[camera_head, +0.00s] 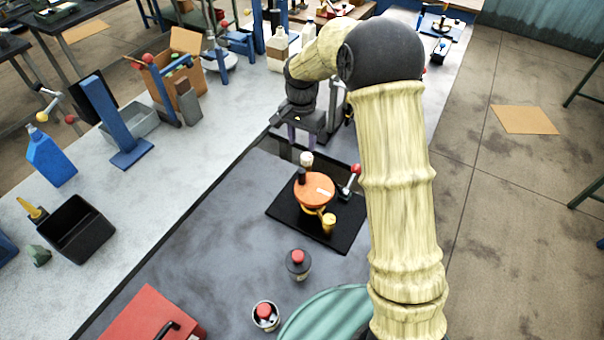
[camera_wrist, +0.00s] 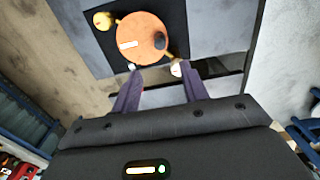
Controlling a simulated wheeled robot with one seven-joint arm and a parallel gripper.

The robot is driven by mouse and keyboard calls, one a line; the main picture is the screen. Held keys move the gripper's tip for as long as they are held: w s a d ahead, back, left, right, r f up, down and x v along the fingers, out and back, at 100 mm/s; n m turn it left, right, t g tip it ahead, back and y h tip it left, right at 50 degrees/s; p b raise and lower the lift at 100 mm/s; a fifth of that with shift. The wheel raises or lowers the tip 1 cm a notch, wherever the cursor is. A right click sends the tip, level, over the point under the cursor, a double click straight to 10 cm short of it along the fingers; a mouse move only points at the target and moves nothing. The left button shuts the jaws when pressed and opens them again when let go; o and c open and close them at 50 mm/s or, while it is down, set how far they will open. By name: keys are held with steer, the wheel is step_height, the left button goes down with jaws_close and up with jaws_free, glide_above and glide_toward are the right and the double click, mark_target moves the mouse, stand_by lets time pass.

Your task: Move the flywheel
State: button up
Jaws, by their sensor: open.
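The flywheel (camera_head: 314,190) is an orange disc with a pale label and a dark knob, set over a black square plate (camera_head: 284,214). A small yellow cylinder (camera_head: 328,221) stands beside it on the plate. My gripper (camera_head: 304,140) is behind the flywheel in the head view. In the wrist view the flywheel (camera_wrist: 143,38) lies just beyond the purple fingertips of my gripper (camera_wrist: 157,70). The jaws are open with nothing clearly between them. A white-topped piece (camera_head: 306,160) stands at the plate's back edge, close to the fingers.
A red-knobbed lever (camera_head: 350,180) rises at the plate's right. Two red-capped bottles (camera_head: 298,264) (camera_head: 266,315) stand in front, near a red case (camera_head: 150,318) and a green round drum (camera_head: 325,318). A black bin (camera_head: 76,229) is at left. Bare mat lies left of the plate.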

mark_target(302, 171)
step_height(302, 171, down, 16)
steer(key=p, duration=0.5)
steer(key=shift+r, duration=0.25)
jaws_close()
